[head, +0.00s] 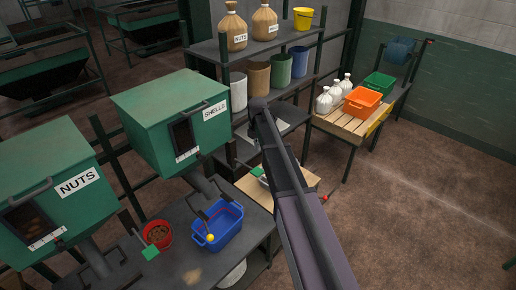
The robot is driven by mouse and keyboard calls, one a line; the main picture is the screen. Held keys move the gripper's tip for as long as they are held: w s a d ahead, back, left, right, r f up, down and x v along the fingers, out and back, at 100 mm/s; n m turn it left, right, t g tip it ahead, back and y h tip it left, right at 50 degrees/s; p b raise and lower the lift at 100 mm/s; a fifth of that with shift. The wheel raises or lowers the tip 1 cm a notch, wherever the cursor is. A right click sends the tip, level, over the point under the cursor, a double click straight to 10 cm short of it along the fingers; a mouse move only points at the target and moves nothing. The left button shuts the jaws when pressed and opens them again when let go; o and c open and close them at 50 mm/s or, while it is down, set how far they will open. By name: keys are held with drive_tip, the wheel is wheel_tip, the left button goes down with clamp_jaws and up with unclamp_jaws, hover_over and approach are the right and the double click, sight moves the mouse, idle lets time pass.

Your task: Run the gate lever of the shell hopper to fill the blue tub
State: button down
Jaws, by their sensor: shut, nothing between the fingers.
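The green shell hopper (158,108) bears a SHELLS label and has a dark window in its front. Its grey chute (208,187) slopes down toward the blue tub (228,236), which stands on the dark bench below. A yellow knob (210,238) shows at the tub's near left rim; I cannot tell for sure whether it is the end of the gate lever. Thin dark rods show above the tub. I cannot make out any shells inside it.
The NUTS hopper (50,192) stands at left. A red pot (158,234) with brown contents sits beside the tub. Shelves (262,48) with sacks and bins stand behind. A wooden table (345,124) holds white bags and an orange crate (363,102). Floor at right is clear.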

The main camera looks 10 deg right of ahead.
sight(258, 171)
drive_tip(key=shift+f+b, duration=6.1)
drive_tip(key=shift+f, duration=0.3)
drive_tip(key=shift+d, duration=0.1)
drive_tip(key=shift+f, duration=0.15)
